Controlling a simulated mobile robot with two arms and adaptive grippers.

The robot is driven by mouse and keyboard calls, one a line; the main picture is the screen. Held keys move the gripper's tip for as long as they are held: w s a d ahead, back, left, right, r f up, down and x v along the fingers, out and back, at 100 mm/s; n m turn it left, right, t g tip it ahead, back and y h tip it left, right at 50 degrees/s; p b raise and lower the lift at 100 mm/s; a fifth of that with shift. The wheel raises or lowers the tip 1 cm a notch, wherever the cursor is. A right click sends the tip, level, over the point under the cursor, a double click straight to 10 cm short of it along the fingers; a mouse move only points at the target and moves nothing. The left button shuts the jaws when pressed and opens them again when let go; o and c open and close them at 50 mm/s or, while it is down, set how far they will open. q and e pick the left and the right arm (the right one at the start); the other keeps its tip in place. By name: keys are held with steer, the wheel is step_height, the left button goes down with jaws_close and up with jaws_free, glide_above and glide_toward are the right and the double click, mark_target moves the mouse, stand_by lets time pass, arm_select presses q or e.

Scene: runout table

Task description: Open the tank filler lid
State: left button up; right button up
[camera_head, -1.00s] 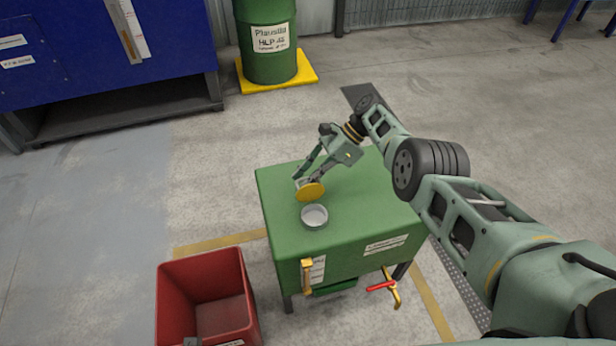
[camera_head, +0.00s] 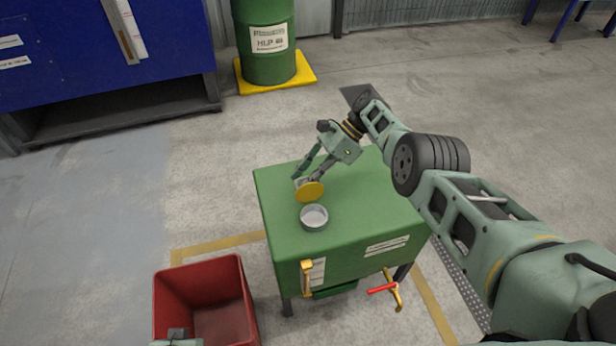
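The green tank (camera_head: 345,225) stands on legs in the middle. On its top is a round grey filler neck (camera_head: 314,218), uncovered, with its inside showing. The yellow filler lid (camera_head: 311,192) stands tilted up at the neck's far side, its round face toward me. My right gripper (camera_head: 307,180) is just behind the lid. Its fingers are apart, with tips at or very near the lid; the lid partly hides any contact. A small grey part at the bottom edge over the red bin looks like my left gripper (camera_head: 177,339); its fingers cannot be made out.
The red bin (camera_head: 165,300) stands on the floor left of the tank. A yellow handle (camera_head: 307,277) and a red-handled tap (camera_head: 384,289) stick out at the tank's front. A green drum (camera_head: 266,55) and a blue cabinet (camera_head: 100,60) stand behind. The floor between is clear.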

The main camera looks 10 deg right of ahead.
steer(key=shift+r, duration=0.1)
stand_by(0.3)
steer(key=shift+w+r, duration=0.15)
steer(key=shift+r, duration=0.45)
step_height(320, 180, up, 9)
steer(key=shift+f, duration=0.15)
stand_by(0.4)
